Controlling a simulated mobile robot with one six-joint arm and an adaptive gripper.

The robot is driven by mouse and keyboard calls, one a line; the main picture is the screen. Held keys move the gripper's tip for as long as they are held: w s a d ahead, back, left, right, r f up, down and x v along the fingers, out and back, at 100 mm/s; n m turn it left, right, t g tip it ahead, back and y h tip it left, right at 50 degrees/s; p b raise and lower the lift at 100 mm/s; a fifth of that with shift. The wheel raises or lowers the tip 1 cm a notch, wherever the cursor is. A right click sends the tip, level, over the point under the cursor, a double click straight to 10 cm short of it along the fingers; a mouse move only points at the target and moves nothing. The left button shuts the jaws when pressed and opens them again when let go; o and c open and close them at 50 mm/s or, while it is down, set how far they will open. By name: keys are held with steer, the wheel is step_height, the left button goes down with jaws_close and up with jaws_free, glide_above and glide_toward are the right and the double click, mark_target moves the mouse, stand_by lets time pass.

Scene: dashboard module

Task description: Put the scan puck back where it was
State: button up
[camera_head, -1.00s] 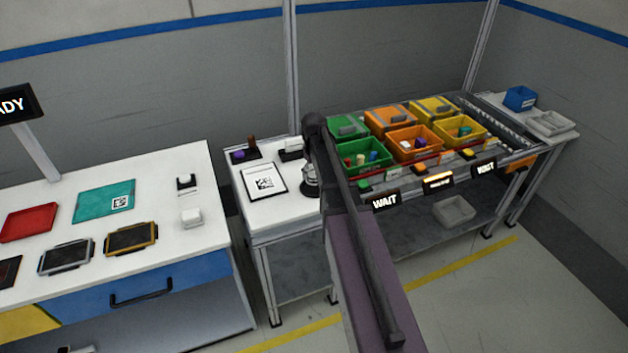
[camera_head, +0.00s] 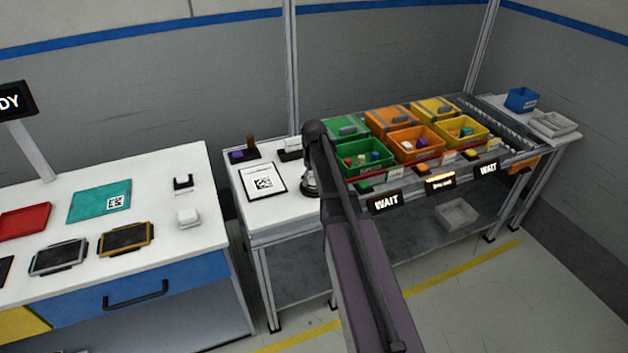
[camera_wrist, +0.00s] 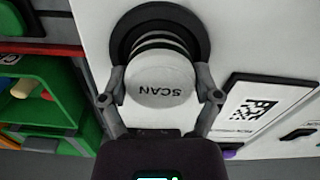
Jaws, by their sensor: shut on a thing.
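The white scan puck (camera_wrist: 160,84), marked SCAN, sits between the two fingers of my gripper (camera_wrist: 160,98) in the wrist view. The fingers are shut on its sides. A round black ring base (camera_wrist: 119,40) with a grey banded part lies beyond the puck on the white table top. I cannot tell whether the puck touches this base or hangs just above it. In the head view my gripper (camera_head: 311,187) is low over the right edge of the small white table (camera_head: 262,213), largely hidden by my arm.
A QR code sheet (camera_head: 263,182) lies left of my gripper. A white block (camera_head: 290,148) and a dark holder (camera_head: 240,155) stand behind it. Green bins (camera_head: 362,158) and a WAIT sign (camera_head: 386,202) are close on the right. The left workbench (camera_head: 150,205) holds trays.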

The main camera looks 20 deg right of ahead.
steer(key=o, duration=1)
steer(key=shift+o, duration=0.2)
steer(key=shift+r, duration=0.1)
step_height(320, 180, up, 12)
steer(key=p, duration=1.2)
steer(key=s+a+m, duration=0.1)
steer(key=s+a, duration=0.6)
steer(key=s, duration=0.3)
steer(key=s+a, duration=0.8)
steer(key=s, duration=0.3)
steer(key=shift+s+a+m, duration=0.15)
steer(key=shift+a+m, duration=0.1)
steer(key=shift+m, duration=0.15)
